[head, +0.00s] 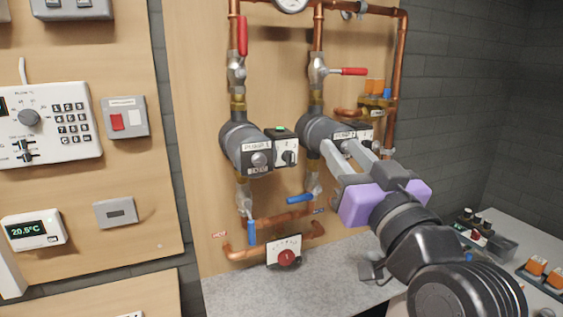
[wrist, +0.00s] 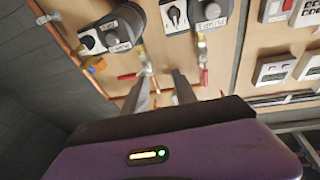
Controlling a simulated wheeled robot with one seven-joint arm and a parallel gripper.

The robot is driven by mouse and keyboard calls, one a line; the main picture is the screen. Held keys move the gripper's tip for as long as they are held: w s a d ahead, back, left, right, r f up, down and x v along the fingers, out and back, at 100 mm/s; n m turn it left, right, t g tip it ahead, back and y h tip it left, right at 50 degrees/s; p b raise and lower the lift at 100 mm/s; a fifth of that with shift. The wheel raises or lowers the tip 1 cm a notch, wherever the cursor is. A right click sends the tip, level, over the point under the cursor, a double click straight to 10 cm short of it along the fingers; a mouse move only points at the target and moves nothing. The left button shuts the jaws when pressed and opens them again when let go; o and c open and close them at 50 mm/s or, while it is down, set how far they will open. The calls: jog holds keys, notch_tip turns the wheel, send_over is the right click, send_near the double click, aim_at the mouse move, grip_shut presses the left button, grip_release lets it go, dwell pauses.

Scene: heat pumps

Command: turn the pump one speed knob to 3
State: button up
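Pump one (head: 245,145), labelled PUMP 1, is a dark round pump on the left copper pipe. Its speed knob (head: 289,157) is a small dark knob on the white plate at its right; its setting is too small to read. In the upside-down wrist view, pump one is at the top right of centre, and its knob (wrist: 174,15) shows on the white plate. My gripper (head: 338,146) is open and empty, right of the knob and in front of pump two (head: 318,130), partly covering it. In the wrist view its two fingers (wrist: 162,76) are apart with nothing between them.
Red valve levers (head: 243,36) (head: 353,71) and blue levers (head: 300,198) are on the pipes around the pumps. A red-knob dial (head: 286,257) is below. Control panels (head: 50,123) fill the left board. A grey worktop (head: 240,295) lies beneath.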

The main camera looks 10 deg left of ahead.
aim_at(293, 160)
jog(key=w+a+f+g, duration=0.1)
jog(key=w+a, duration=0.1)
jog(key=a, duration=0.1)
jog(key=w+a+f+n+g+p, duration=0.1)
jog(key=w+a+f, duration=0.1)
jog(key=w+a+f+n+g+y, duration=0.1)
jog(key=w+a+f, duration=0.1)
jog(key=a, duration=0.1)
jog(key=shift+w+a+g, duration=0.3)
jog(key=shift+g, duration=0.1)
jog(key=shift+c, duration=0.4)
grip_shut()
